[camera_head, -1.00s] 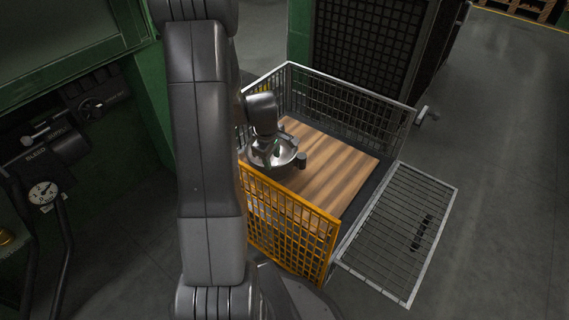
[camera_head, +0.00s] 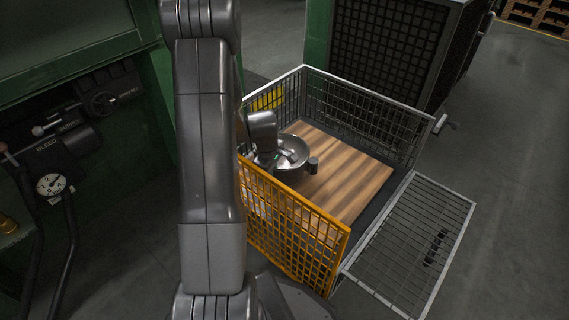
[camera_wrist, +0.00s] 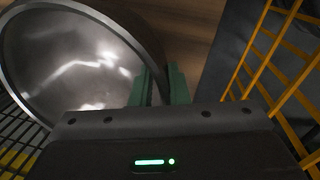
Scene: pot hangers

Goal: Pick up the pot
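The pot (camera_head: 293,153) is a shiny round metal vessel, open side up, inside a wire cage at its left side, with a small dark cylinder-shaped part at its right. In the wrist view the pot (camera_wrist: 70,62) fills the upper left, and its dark rim runs in between my fingers. My gripper (camera_wrist: 160,80) has two green fingers set close together, one on each side of the rim, shut on it. In the head view my gripper (camera_head: 275,158) is at the pot's left edge, partly hidden by my wrist. Whether the pot's underside touches the boards cannot be told.
The cage has a wooden floor (camera_head: 345,180), grey mesh walls (camera_head: 365,110) and a yellow mesh front panel (camera_head: 300,225) close to my arm. A mesh flap (camera_head: 415,240) is folded out at the right. Green machinery with a gauge (camera_head: 50,185) stands at the left.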

